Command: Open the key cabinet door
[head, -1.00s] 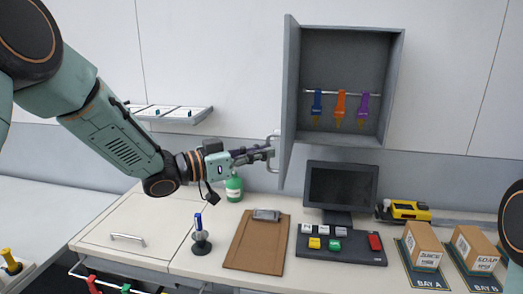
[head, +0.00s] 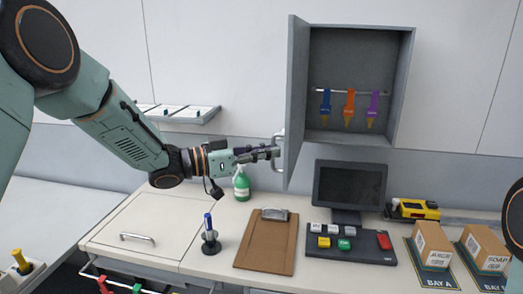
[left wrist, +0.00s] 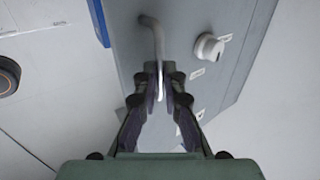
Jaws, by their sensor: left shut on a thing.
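The grey key cabinet (head: 360,60) on the wall is open. Its door (head: 298,95) stands out from the left side, seen nearly edge-on. A blue, an orange and a purple key tag (head: 349,106) hang from a rod inside. My left gripper (head: 274,152) is shut on the door's handle (head: 281,138), at the door's lower outer part. In the left wrist view the fingers (left wrist: 160,88) close around the lower part of the bar handle (left wrist: 152,32). A round knob (left wrist: 207,46) is beside it on the grey door face (left wrist: 190,75). My right gripper is not in view.
Below the cabinet stand a monitor (head: 349,186), a button panel (head: 350,247), a clipboard (head: 265,245) and a green bottle (head: 242,184). A yellow device (head: 413,209) and two boxes are at right. A wall shelf (head: 182,113) is behind my left arm.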

